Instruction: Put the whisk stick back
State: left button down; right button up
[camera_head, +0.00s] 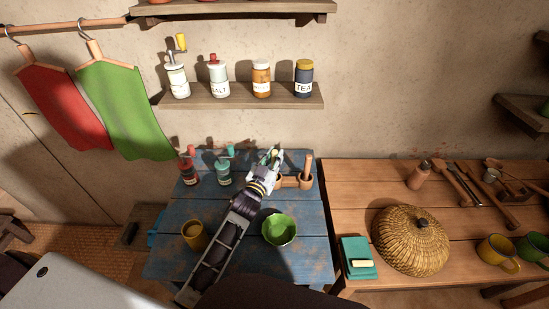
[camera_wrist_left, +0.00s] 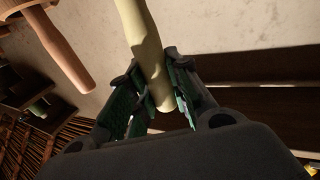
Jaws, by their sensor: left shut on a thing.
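My left gripper (camera_head: 274,157) is above the back of the blue table (camera_head: 185,245), near the wall. In the left wrist view the left gripper (camera_wrist_left: 155,100) is shut on a pale yellow-green stick, which I take for the whisk stick (camera_wrist_left: 143,35). The stick's plain end shows between the green-padded fingers; its other end runs out of that view. A wooden holder (camera_head: 291,182) stands just right of and below the gripper, partly hidden by my arm. A brown wooden stick (camera_head: 308,167) stands upright at its right end. My right gripper is not in view.
A green bowl (camera_head: 279,230) and an ochre cup (camera_head: 195,235) flank my left forearm. Red (camera_head: 188,172) and teal (camera_head: 223,173) containers stand at the table's back left. A shelf (camera_head: 235,96) with jars hangs above. A woven basket (camera_head: 410,240) stands on the table at right.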

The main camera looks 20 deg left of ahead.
pick_arm(q)
jog(key=shift+f, duration=0.15)
jog(key=c, duration=1.4)
grip_release()
jog(key=shift+o, duration=0.4)
jog(key=shift+r, duration=0.2)
jog(key=shift+s+f, duration=0.1)
jog(key=shift+s, duration=0.25)
jog(key=shift+s+a, duration=0.15)
jog(key=shift+s, duration=0.8)
jog(key=shift+s+a+f, duration=0.1)
jog(key=shift+s+a, duration=0.05)
jog(key=shift+s, duration=0.9)
jog(key=s+b, duration=0.1)
jog(key=s, duration=0.6)
jog(key=shift+a, duration=0.4)
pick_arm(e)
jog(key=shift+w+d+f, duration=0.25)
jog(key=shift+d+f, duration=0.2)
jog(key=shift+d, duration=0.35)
